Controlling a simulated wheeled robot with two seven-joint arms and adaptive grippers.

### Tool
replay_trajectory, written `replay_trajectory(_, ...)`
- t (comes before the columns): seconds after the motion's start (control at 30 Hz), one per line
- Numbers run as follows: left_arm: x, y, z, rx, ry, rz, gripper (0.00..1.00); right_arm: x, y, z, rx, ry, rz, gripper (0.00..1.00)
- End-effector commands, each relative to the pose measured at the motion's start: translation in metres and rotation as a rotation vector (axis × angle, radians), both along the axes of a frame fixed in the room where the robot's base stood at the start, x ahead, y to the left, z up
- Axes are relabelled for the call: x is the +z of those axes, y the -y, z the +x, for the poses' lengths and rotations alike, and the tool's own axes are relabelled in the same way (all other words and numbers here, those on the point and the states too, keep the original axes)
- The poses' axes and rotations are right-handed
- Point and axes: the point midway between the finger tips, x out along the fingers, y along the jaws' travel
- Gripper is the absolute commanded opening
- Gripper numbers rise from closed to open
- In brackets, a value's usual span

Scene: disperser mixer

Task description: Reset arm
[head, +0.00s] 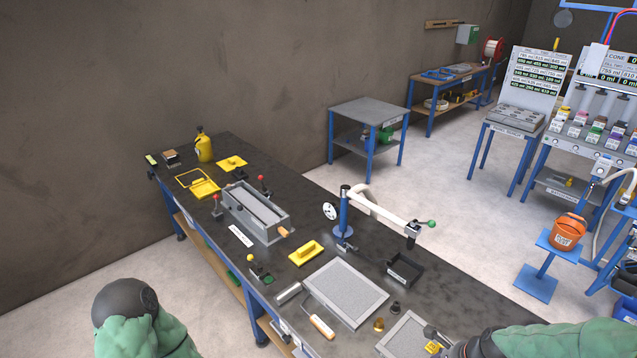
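My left arm shows at the bottom left as a green sleeve with a dark rounded joint; its gripper is not visible. My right arm comes in from the right edge at the bottom. My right gripper (434,338) is low over the near end of the dark workbench (440,285), above a grey speckled plate (398,336). A small yellow piece shows at its tip; I cannot tell if this is held or part of the gripper. A white swing arm (378,207) with a green knob extends right from a blue post (343,212) on the bench.
A larger speckled plate (346,292), black tray (404,268), yellow float (305,252) and grey metal trough (255,212) crowd the bench. A yellow bottle (204,145) stands at its far end. An orange bucket (568,232) sits on a blue stand to the right.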

Motion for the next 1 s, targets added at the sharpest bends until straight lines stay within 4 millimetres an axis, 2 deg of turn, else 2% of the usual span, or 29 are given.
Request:
replay_trajectory(0.37, 0.0, 0.0, 0.0, 0.0, 0.0, 0.0, 0.4, -0.093, -0.07, -0.016, 0.537, 0.053, -0.069, 0.61)
replay_trajectory(0.6, 0.0, 0.0, 0.0, 0.0, 0.0, 0.0, 0.4, -0.145, -0.119, -0.043, 0.902, 0.115, -0.095, 0.61)
replay_trajectory(0.8, 0.0, 0.0, 0.0, 0.0, 0.0, 0.0, 0.4, -0.176, -0.154, -0.07, 1.165, 0.176, -0.105, 0.61)
replay_trajectory(1.0, 0.0, 0.0, 0.0, 0.0, 0.0, 0.0, 0.4, -0.195, -0.177, -0.092, 1.343, 0.224, -0.108, 0.61)
